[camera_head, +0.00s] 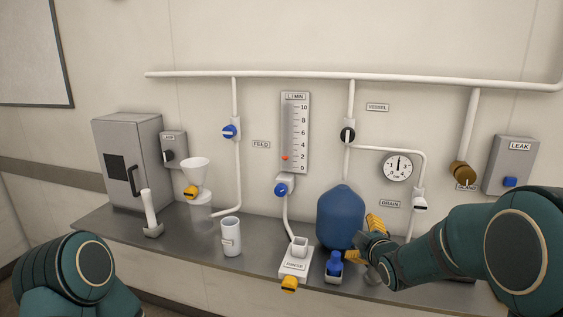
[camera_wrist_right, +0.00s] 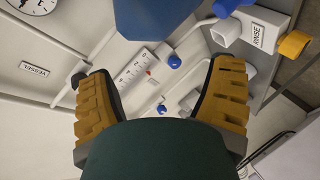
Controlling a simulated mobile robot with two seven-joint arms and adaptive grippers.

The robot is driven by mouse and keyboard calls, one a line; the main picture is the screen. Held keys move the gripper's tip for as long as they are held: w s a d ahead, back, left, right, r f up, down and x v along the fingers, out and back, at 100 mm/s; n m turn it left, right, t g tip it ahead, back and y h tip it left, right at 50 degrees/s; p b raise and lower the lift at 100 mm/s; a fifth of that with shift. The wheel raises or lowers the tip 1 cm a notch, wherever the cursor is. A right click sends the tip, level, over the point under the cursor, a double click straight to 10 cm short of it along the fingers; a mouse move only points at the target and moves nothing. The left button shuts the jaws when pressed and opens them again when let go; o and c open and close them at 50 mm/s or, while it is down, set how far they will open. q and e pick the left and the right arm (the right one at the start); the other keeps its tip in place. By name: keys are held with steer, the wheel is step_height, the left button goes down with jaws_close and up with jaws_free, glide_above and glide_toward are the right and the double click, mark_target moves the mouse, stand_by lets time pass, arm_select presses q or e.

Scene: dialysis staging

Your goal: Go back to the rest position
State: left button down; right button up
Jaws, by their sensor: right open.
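My right gripper (camera_head: 374,240) reaches in from the right, its yellow finger pads close to the right side of the blue vessel (camera_head: 340,216). I cannot tell from the head view whether they touch it. In the right wrist view the fingers of the gripper (camera_wrist_right: 160,82) are spread wide with nothing between them. The blue vessel (camera_wrist_right: 150,14) shows at the top of that view, beyond the fingertips. Only a dark green link of my left arm shows at the lower left of the head view; its gripper is out of frame.
White pipes, a flow gauge (camera_head: 295,132) and a dial (camera_head: 398,166) are on the wall.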

steer(key=s+a+f+m+g, duration=0.2)
steer(key=s+f+m+g, duration=0.2)
steer(key=s+f, duration=0.6)
steer(key=s+a+f+m+g, duration=0.35)
steer(key=s+f, duration=0.25)
steer(key=f, duration=0.9)
steer(key=s+a+f+m+g+y, duration=0.1)
steer(key=s+a+f+m+g, duration=0.1)
steer(key=s, duration=0.6)
steer(key=s+a+f+m+g+y, duration=0.1)
steer(key=s+a+f+m+g, duration=0.2)
steer(key=s, duration=0.6)
step_height(320, 180, down, 2)
steer(key=shift+a+f+m+y, duration=0.15)
steer(key=shift+m+y, duration=0.15)
steer(key=shift+m, duration=0.55)
